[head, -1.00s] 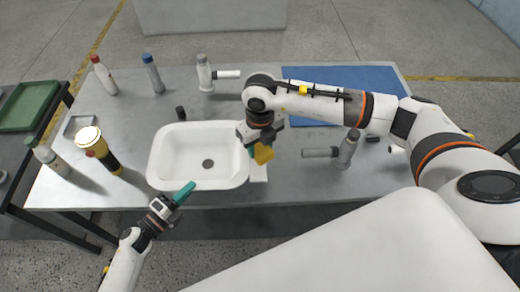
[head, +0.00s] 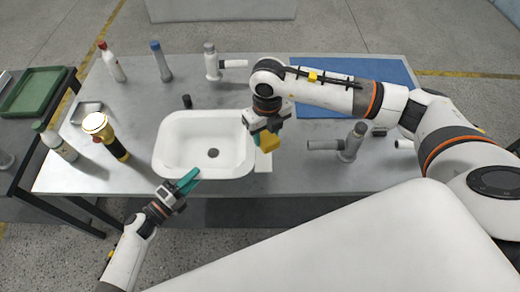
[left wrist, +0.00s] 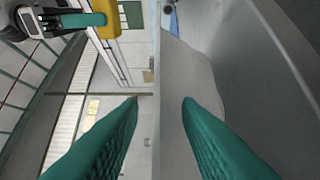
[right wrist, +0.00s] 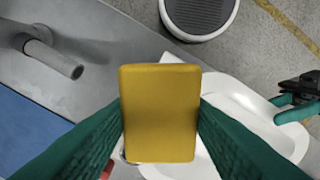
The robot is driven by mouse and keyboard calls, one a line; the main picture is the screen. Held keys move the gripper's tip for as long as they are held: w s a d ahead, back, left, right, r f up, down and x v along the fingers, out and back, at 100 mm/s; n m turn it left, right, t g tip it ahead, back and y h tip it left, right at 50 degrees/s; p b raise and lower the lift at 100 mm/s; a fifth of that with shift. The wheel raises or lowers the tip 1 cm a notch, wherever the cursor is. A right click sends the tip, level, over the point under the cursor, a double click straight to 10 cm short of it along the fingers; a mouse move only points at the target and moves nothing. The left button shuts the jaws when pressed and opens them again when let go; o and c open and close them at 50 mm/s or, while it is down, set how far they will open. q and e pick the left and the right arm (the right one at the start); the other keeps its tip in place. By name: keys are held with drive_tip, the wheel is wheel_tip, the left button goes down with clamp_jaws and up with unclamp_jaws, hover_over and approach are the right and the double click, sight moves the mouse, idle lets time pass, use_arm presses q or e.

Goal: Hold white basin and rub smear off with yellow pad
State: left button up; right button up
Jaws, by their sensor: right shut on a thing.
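The white basin (head: 185,152) sits on the grey table, and its inner floor shows a dark drain. I cannot make out a smear on it. My right gripper (head: 268,138) is shut on the yellow pad (head: 271,144) and holds it by the basin's right rim. The pad fills the middle of the right wrist view (right wrist: 162,112), with the basin (right wrist: 245,110) behind it. My left gripper (head: 188,180) is open at the basin's front rim. In the left wrist view its teal fingers (left wrist: 158,102) are apart, with a pale edge between them.
A yellow and black torch (head: 110,140) and several bottles stand left and behind. Grey tap-like fittings stand behind (head: 212,65) and right (head: 350,143). A blue mat (head: 310,70) lies at the back right. A flat white piece (head: 263,163) lies right of the basin.

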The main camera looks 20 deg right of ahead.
use_arm(q)
drive_tip(key=shift+a, duration=0.1)
drive_tip(key=v, duration=1.2)
